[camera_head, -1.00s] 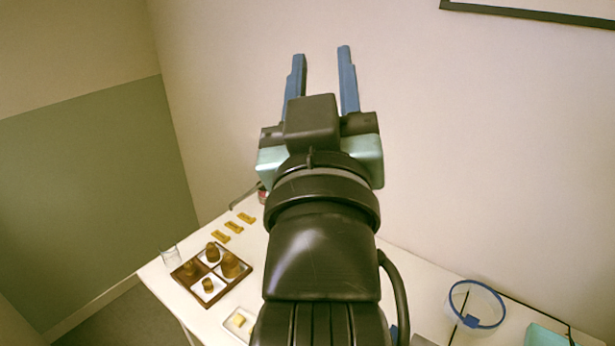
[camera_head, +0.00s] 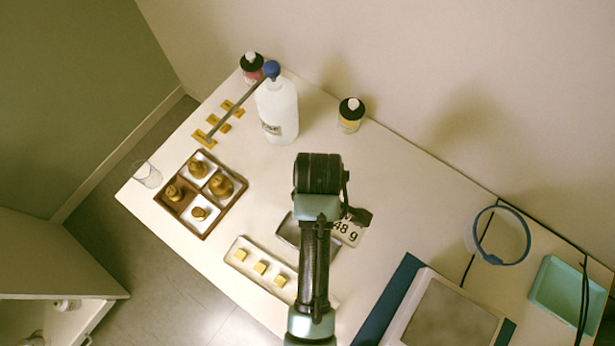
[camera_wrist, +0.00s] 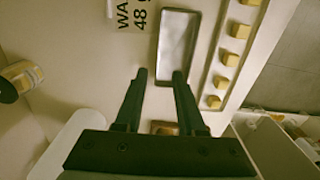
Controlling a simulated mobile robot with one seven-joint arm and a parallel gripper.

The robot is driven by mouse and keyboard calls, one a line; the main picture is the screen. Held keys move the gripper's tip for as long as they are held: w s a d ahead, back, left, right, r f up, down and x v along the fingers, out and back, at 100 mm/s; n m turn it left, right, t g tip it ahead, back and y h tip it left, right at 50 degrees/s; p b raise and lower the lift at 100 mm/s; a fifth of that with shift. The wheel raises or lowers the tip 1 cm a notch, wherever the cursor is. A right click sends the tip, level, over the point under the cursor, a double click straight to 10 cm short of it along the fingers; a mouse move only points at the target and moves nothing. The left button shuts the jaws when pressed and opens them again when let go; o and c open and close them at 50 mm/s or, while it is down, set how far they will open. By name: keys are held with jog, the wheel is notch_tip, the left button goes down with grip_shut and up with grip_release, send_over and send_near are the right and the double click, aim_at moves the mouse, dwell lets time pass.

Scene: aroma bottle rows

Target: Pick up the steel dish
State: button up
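The steel dish (camera_head: 287,231) is a shallow, rectangular grey metal tray on the white table, partly hidden behind my arm in the head view. In the wrist view the dish (camera_wrist: 179,42) shows nearly whole, long and narrow, with a pale shiny floor. It looks empty. My gripper (camera_wrist: 160,76) is open, with its two dark fingers apart and nothing between them. In the wrist picture the fingertips overlap the near end of the dish and lie slightly left of its middle. The height gap cannot be told.
A label card (camera_head: 348,229) reading "48 g" lies beside the dish. A tray of yellow cubes (camera_head: 238,262) is on its other side. Brass weights stand in a brown box (camera_head: 203,233). A white bottle (camera_head: 279,112) stands behind. A scale (camera_head: 411,322) sits at right.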

notch_tip(320, 180, down, 5)
jog(key=shift+d+f, duration=0.15)
jog(key=shift+f, duration=1.2)
jog(key=shift+d+f, duration=0.15)
jog(key=shift+f, duration=1.15)
grip_shut()
